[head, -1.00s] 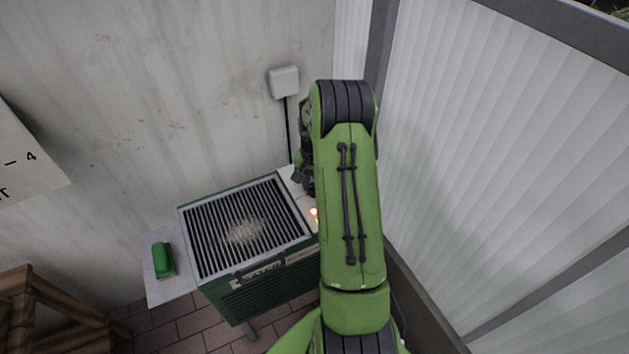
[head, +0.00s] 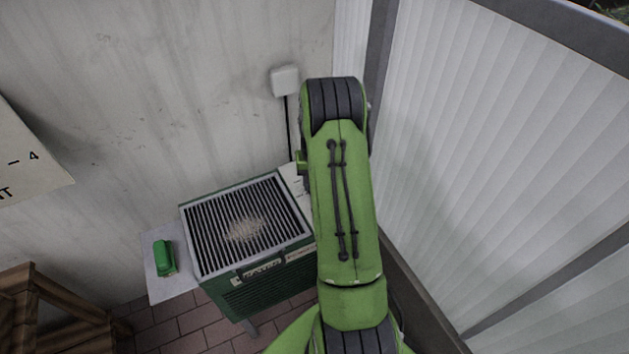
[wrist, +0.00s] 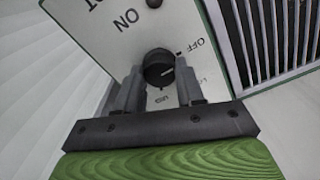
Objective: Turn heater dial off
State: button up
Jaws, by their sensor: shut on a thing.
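The black round heater dial (wrist: 158,66) is on a white panel (wrist: 100,42), between the two fingers of my gripper (wrist: 159,74), which is shut on it. Printed words ON, OFF and partly hidden lettering surround the dial. A small mark on its right side faces roughly toward the OFF and lower-right lettering; the exact setting is hard to tell. In the head view, the green heater (head: 265,290) has a slatted top grille (head: 225,245). My arm hides the dial and most of the white panel (head: 295,183) there.
A small green object (head: 164,258) lies on a white side shelf (head: 165,285) left of the heater. A white wall box (head: 284,80) with a dark cable is behind. Corrugated white panels (head: 500,150) stand close on the right. A wooden stand (head: 45,315) is at lower left.

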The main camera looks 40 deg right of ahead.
jog(key=o, duration=1)
jog(key=shift+o, duration=0.2)
notch_tip(320, 180, up, 16)
jog(key=p, duration=0.4)
jog(key=shift+f, duration=0.1)
jog(key=s+a+r+n+t+p, duration=0.25)
jog(key=s+a+r, duration=0.25)
jog(key=a+r, duration=0.55)
jog(key=s+a+r+n+t+p, duration=0.1)
jog(key=s+a+r+n+p, duration=0.3)
jog(key=a+r, duration=0.6)
jog(key=s+a+t, duration=0.1)
jog(key=s+a, duration=0.2)
jog(key=s, duration=0.2)
jog(key=s+a+n+t, duration=0.1)
jog(key=s+a, duration=0.2)
jog(key=s, duration=0.3)
jog(key=shift+s+f+b, duration=0.2)
jog(key=shift+f+b, duration=0.15)
jog(key=shift+b, duration=0.05)
